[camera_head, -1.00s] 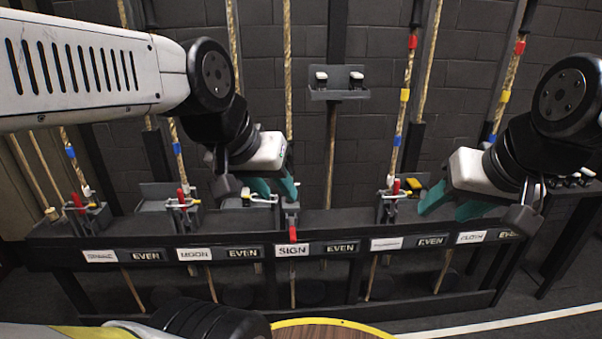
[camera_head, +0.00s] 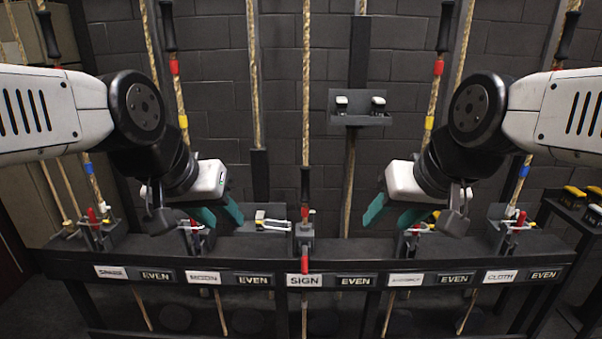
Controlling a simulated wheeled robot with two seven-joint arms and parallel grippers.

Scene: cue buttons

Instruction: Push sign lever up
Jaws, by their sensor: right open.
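The sign lever has a red handle (camera_head: 304,260) that hangs down over the shelf's front edge, just above the white SIGN label (camera_head: 304,281). Its grey bracket (camera_head: 304,238) sits on the shelf beneath a rope with a black grip (camera_head: 305,185). My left gripper (camera_head: 219,215) is to the left of the sign lever, with its teal fingers apart and nothing between them. My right gripper (camera_head: 391,216) is to the right of the lever, open and empty. Neither gripper touches the sign lever.
Other red-handled levers stand upright on the shelf (camera_head: 345,247), at the far left (camera_head: 92,217), behind my grippers, and at the right (camera_head: 520,219). Vertical ropes hang behind. A small wall shelf (camera_head: 360,119) holds two items. A side table (camera_head: 575,215) stands at the far right.

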